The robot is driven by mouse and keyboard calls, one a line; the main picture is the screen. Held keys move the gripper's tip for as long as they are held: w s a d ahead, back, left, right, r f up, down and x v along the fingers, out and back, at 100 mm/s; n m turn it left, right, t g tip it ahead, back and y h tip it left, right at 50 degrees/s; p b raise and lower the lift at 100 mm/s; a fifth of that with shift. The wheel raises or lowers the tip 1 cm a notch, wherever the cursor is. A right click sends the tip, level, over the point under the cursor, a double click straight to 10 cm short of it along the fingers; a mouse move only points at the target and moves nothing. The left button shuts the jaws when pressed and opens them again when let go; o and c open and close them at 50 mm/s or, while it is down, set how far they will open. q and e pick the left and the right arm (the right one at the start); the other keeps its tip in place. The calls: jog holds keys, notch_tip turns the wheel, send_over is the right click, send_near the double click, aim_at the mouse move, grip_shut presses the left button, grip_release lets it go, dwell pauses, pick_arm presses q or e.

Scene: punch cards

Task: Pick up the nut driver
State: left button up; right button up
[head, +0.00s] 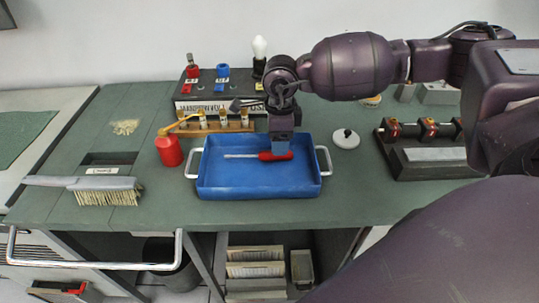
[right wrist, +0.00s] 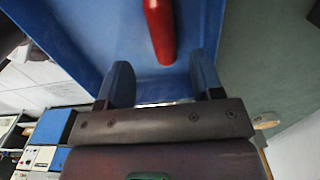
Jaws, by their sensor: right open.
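The nut driver (head: 274,155) has a red handle and a thin pale shaft pointing left. It lies in the blue tray (head: 225,185), near its back wall. My right gripper (head: 281,149) reaches down over the handle end of the driver. In the right wrist view its two blue fingers (right wrist: 160,88) stand apart, and the red handle (right wrist: 160,30) lies ahead of the gap between them. No contact with the handle shows there. The left gripper is not in view.
A red bottle (head: 169,150) stands left of the tray, with a brush (head: 105,188) farther left. A rack of small vials (head: 215,124) stands behind the tray.

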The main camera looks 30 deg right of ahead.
aim_at(259, 156)
jog(key=shift+d+f, duration=0.2)
jog(key=shift+f, duration=1.2)
jog(key=shift+d+f, duration=0.15)
jog(key=shift+f, duration=1.2)
jog(key=c, duration=1)
